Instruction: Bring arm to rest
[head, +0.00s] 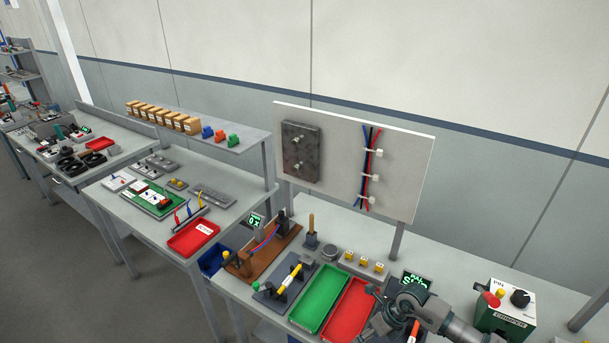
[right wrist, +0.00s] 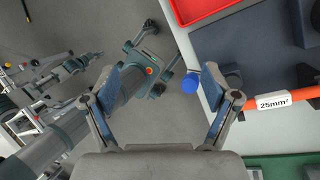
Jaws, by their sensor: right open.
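My right gripper (head: 380,305) is at the bottom right of the head view, above the near bench by the red tray. In the right wrist view my right gripper (right wrist: 163,70) has its two fingers spread wide, with nothing held between them. An arm with jointed grey finger parts (right wrist: 152,65), which looks like my left one, hangs beyond it over the floor. Its jaw opening is not clear. In the head view my left gripper does not show.
The bench holds a green tray (head: 319,298), a red tray (head: 347,312) and a green control box (head: 505,310). A white upright panel (head: 340,165) stands behind. An orange bar labelled 25mm² (right wrist: 250,104) lies close to my right finger.

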